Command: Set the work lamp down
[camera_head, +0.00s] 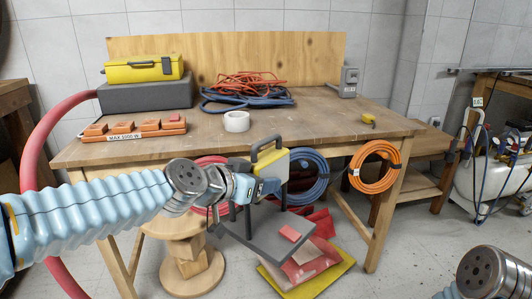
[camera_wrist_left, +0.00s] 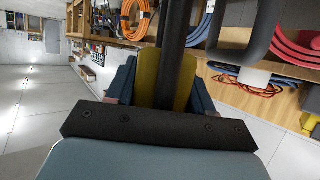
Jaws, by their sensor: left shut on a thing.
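The work lamp (camera_head: 268,161) is yellow with a dark handle or frame, in front of the workbench's front edge in the head view. My left gripper (camera_head: 268,187) is shut on it and holds it up. In the left wrist view the lamp's yellow part (camera_wrist_left: 176,78) sits between the blue fingers, with a black bar running across it. My left gripper there (camera_wrist_left: 162,85) hides part of the lamp. The workbench (camera_head: 300,125) stands behind. Only a round joint of my right arm shows at the lower right; its gripper is out of frame.
An orange hose coil (camera_head: 375,166) hangs at the front edge. A wooden stool (camera_head: 190,265) stands below.

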